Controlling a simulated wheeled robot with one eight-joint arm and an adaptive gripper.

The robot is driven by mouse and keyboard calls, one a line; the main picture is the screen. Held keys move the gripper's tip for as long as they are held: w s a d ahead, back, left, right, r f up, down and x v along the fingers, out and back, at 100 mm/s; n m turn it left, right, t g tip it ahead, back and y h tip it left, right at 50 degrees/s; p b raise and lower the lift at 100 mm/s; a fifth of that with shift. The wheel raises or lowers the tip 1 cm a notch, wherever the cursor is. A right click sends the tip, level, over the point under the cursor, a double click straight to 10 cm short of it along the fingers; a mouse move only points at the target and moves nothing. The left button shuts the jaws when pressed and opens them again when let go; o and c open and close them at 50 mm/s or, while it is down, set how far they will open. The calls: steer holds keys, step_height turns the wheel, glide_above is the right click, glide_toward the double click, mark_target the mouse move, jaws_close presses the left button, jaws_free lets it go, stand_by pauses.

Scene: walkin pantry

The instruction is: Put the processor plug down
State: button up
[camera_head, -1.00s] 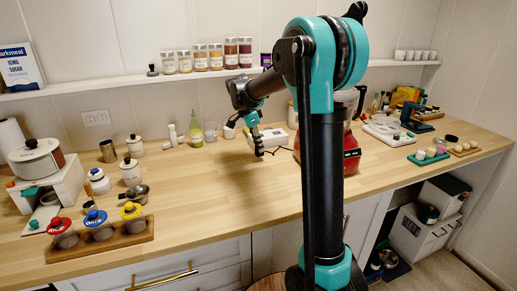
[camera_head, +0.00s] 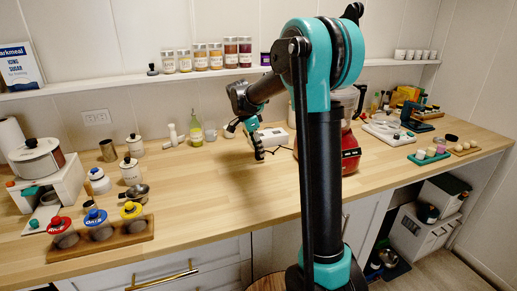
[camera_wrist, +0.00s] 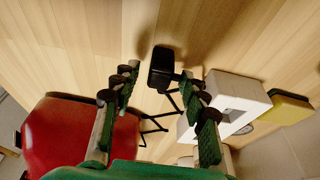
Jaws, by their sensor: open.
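The black processor plug (camera_wrist: 161,66) lies on or very close to the wooden counter, just beyond the fingertips in the wrist view. A thin dark cord runs from it between the fingers toward the red processor (camera_wrist: 75,135). My gripper (camera_wrist: 158,88) is open, with its green fingers spread on either side and a gap between them and the plug. In the head view my gripper (camera_head: 259,153) points down at the counter, left of the red processor (camera_head: 350,151). The plug is too small to make out clearly there.
A white block with an opening (camera_wrist: 235,98) is right of the fingers in the wrist view, with a yellow item (camera_wrist: 288,108) beyond. A green-yellow bottle (camera_head: 196,131) stands left of my gripper. The counter (camera_head: 215,185) in front is clear.

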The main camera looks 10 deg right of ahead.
steer(key=v, duration=1.2)
steer(key=shift+s+r, duration=0.1)
